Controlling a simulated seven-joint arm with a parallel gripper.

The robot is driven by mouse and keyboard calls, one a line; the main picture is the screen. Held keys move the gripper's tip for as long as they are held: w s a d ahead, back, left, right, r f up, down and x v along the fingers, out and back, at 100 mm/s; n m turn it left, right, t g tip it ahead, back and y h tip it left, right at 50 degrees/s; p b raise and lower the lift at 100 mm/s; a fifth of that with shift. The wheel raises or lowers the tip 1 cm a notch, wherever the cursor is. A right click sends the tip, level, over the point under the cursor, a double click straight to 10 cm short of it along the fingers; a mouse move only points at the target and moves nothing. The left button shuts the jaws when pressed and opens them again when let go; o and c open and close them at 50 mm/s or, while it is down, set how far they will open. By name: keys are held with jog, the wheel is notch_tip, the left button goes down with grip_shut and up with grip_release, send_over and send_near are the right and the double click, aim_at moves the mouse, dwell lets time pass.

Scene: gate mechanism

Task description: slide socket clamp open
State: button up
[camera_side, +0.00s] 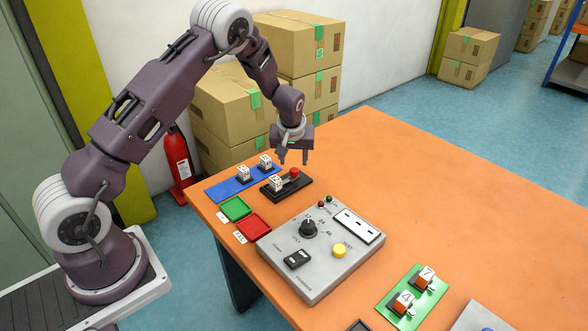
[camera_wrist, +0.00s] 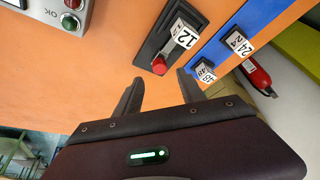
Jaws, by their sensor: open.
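The socket clamp is a black base (camera_side: 299,188) with a red knob (camera_side: 294,173) at its right end. A white numbered block (camera_side: 275,184) sits at its left end. In the wrist view the red knob (camera_wrist: 160,66) lies ahead of the fingertips, and the block marked 12 (camera_wrist: 183,37) is beyond it on the black base (camera_wrist: 154,45). My gripper (camera_side: 294,161) is open and empty, above the red-knob end of the clamp. Its two fingers also show in the wrist view (camera_wrist: 158,83), apart from the knob.
A blue strip (camera_side: 220,190) with two numbered blocks lies behind the clamp. Green (camera_side: 236,208) and red (camera_side: 253,227) trays and a grey control panel (camera_side: 318,268) are in front. A green board (camera_side: 390,312) with numbered blocks is farther right. The table's right side is clear.

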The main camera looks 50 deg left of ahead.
aim_at(295, 170)
jog(key=x, duration=0.6)
jog(key=shift+f, duration=0.1)
grip_shut()
dwell(1.1)
